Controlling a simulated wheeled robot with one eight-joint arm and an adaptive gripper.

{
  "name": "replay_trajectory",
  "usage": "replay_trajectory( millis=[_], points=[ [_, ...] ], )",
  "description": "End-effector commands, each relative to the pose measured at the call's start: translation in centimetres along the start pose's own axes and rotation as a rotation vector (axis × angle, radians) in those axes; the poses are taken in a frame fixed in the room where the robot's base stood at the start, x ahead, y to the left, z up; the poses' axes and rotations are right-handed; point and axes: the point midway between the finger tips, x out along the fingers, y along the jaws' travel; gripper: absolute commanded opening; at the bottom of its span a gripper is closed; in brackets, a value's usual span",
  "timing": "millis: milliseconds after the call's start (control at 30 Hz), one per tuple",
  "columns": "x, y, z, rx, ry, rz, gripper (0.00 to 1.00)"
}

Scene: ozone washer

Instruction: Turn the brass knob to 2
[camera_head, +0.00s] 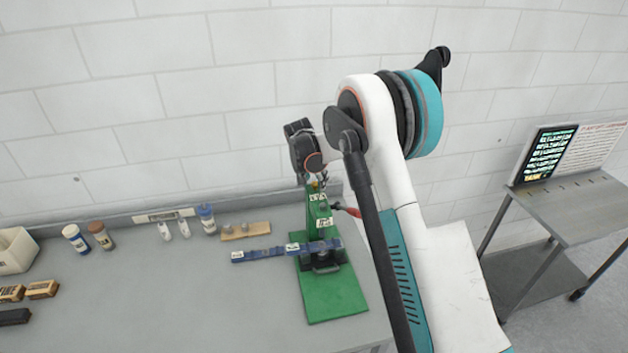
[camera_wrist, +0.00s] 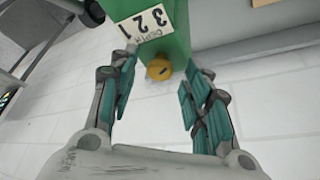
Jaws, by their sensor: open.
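The brass knob (camera_wrist: 158,69) shows in the wrist view as a small round yellow piece with a dark mark on it. It sits at the end of a green machine body (camera_wrist: 184,20), beside a pale label (camera_wrist: 150,25) that reads 3 2 1. My gripper (camera_wrist: 158,98) is open, with a finger on each side of the knob and apart from it. In the head view the green machine (camera_head: 318,225) stands on a green base plate, and my arm reaches its top. The knob is mostly hidden there by my wrist.
A blue bar (camera_head: 270,252) crosses the machine at its base. A red-tipped lever (camera_head: 348,211) sticks out to its right. Bottles (camera_head: 75,238), a wooden block (camera_head: 246,231) and a white bin (camera_head: 14,250) stand on the grey bench (camera_head: 180,300). A metal cart (camera_head: 575,215) is at right.

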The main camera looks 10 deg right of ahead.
Motion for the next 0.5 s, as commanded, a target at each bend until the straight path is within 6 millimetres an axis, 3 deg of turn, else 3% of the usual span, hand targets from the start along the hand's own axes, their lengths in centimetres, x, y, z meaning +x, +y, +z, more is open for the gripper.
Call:
replay_trajectory(
  millis=[267,467,500],
  points=[
    [0.18,0.02,0.01,0.000,0.000,0.000,0.44],
    [0.16,0.02,0.00,0.000,0.000,0.000,0.03],
    [0.16,0.02,0.00,0.000,0.000,0.000,0.00]
  ],
)
